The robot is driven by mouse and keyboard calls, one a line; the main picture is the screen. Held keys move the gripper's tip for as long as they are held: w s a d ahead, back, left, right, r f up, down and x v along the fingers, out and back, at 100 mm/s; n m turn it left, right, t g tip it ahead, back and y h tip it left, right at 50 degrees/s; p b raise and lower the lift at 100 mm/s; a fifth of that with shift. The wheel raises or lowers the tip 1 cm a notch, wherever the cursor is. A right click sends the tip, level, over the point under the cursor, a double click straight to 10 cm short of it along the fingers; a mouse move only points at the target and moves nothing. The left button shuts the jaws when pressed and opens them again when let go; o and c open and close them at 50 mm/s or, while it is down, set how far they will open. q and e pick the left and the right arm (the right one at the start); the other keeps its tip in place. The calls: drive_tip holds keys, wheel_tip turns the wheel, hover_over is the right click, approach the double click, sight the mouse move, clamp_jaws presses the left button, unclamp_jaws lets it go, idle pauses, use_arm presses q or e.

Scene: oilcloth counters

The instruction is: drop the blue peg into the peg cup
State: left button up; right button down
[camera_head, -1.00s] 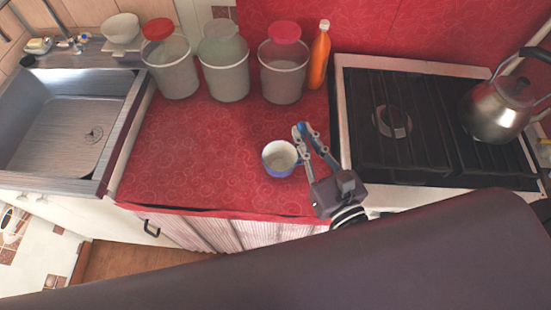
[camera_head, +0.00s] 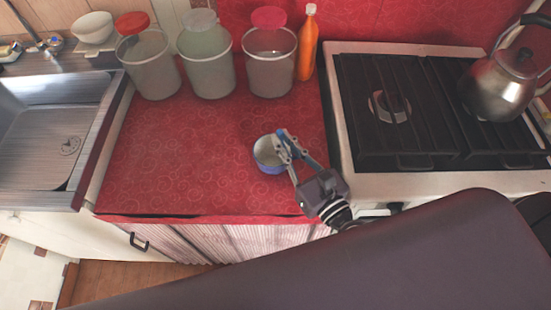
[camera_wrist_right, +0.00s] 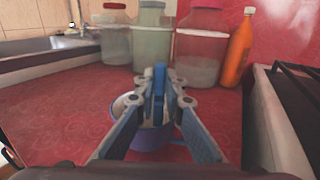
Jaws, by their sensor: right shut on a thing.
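The peg cup (camera_head: 265,153) is a white-lined cup with a blue outside, upright on the red counter left of the stove. It also shows in the right wrist view (camera_wrist_right: 149,138), partly hidden behind my fingers. My right gripper (camera_head: 284,146) is shut on the blue peg (camera_wrist_right: 159,82). The peg stands about upright between the fingertips in the right wrist view. In the head view the peg (camera_head: 281,133) is a small blue bit at the fingertips, which overlap the cup's right side. I cannot tell how far the peg's lower end is above or inside the cup. My left gripper is not in view.
Three canisters, the nearest one (camera_head: 270,70) among them, and an orange bottle (camera_head: 307,45) stand along the back wall. A stove (camera_head: 420,183) with a kettle (camera_head: 498,86) is at right, a sink (camera_head: 40,150) at left. The counter (camera_head: 180,160) left of the cup is clear.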

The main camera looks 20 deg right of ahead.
drive_tip(key=c, duration=2)
unclamp_jaws()
drive_tip(key=shift+o, duration=0.3)
drive_tip(key=shift+s, duration=0.1)
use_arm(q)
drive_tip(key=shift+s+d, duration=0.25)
use_arm(e)
drive_tip(key=v, duration=1.1)
drive_tip(key=shift+s, duration=0.4)
drive_tip(key=shift+d, duration=0.1)
